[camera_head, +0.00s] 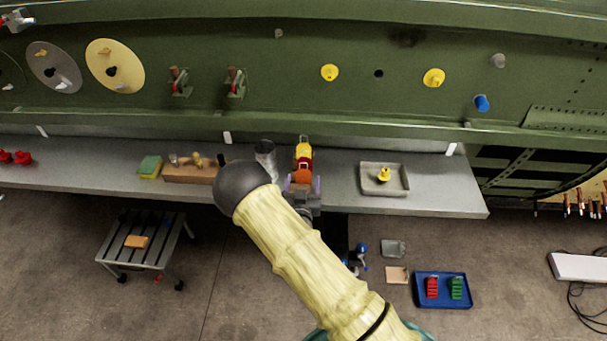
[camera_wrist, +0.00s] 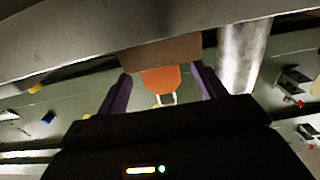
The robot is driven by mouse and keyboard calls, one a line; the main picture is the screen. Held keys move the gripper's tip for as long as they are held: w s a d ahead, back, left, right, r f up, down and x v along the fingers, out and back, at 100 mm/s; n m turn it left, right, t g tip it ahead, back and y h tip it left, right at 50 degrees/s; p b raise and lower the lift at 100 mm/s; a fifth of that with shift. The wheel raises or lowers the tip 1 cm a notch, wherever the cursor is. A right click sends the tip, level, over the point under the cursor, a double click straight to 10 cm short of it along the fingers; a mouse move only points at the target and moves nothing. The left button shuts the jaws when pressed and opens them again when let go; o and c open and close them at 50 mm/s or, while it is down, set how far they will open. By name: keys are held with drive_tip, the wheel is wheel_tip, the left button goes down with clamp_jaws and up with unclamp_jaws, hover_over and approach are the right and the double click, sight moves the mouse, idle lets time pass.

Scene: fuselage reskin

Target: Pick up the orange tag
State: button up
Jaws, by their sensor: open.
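The orange tag (camera_head: 302,172) is at the front part of the grey shelf, just in front of a red and yellow item. In the wrist view the orange tag (camera_wrist: 160,79) shows as a rounded orange piece with a pale loop at its lower end. My gripper (camera_head: 303,181) is open at the shelf's front edge, its purple fingers on either side of the tag. In the wrist view my gripper (camera_wrist: 161,74) has a visible gap between each finger and the tag. Whether the fingers reach deep enough around it is hard to tell.
A metal cylinder (camera_head: 265,156) stands left of the tag on the shelf (camera_head: 338,187). The red and yellow item (camera_head: 304,152) is close behind the tag. A grey tray (camera_head: 402,192) with a yellow piece is to the right. The green fuselage panel (camera_head: 300,100) rises behind.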

drive_tip(key=shift+w, duration=0.55)
drive_tip(key=shift+c, duration=0.4)
drive_tip(key=c, duration=1)
